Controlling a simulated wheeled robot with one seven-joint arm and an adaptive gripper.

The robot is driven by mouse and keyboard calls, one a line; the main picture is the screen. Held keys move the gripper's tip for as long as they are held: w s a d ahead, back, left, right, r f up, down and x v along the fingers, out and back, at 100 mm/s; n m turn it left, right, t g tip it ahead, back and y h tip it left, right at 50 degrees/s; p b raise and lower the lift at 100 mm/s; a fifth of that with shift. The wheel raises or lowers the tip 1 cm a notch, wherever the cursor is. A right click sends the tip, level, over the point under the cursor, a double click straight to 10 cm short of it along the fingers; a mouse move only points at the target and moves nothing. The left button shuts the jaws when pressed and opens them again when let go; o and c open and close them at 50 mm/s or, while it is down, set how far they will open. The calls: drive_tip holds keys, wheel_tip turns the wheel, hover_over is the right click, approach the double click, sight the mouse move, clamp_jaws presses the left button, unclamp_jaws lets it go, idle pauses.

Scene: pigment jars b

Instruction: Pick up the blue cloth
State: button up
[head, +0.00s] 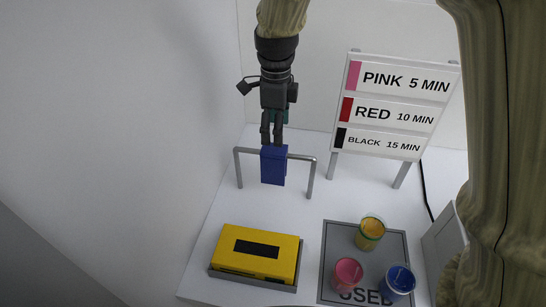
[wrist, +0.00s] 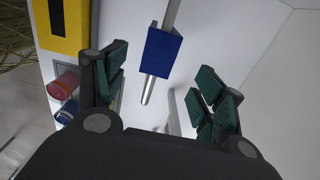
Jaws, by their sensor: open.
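The blue cloth (head: 273,168) hangs folded over the bar of a grey metal rack (head: 312,174) at the back of the white table. It also shows in the wrist view (wrist: 163,52), beyond and between my fingers. My gripper (head: 272,138) is just above the cloth in the head view, pointing down. In the wrist view my gripper (wrist: 160,95) has its green-padded fingers wide apart, with nothing between the pads. I cannot tell whether the fingertips touch the cloth.
A yellow box (head: 258,254) sits in a grey tray at the front left. Yellow (head: 370,232), pink (head: 347,274) and blue (head: 397,281) jars stand on a grey mat (head: 336,236) marked USED. A sign (head: 396,106) with colours and minutes stands at the back right.

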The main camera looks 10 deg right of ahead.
sight(274, 148)
drive_tip(key=f, duration=0.2)
drive_tip(key=w+f, duration=0.1)
drive_tip(key=f, duration=0.1)
drive_tip(key=shift+p, duration=0.35)
drive_tip(key=shift+s, duration=0.4)
drive_tip(key=shift+s+a+f+p, duration=0.15)
drive_tip(key=shift+f+p, duration=0.15)
drive_tip(key=shift+p, duration=0.15)
wheel_tip(274, 148, down, 3)
drive_tip(key=shift+r+p, duration=0.1)
drive_tip(key=shift+p, duration=0.6)
drive_tip(key=shift+f, duration=0.85)
drive_tip(key=c, duration=1.1)
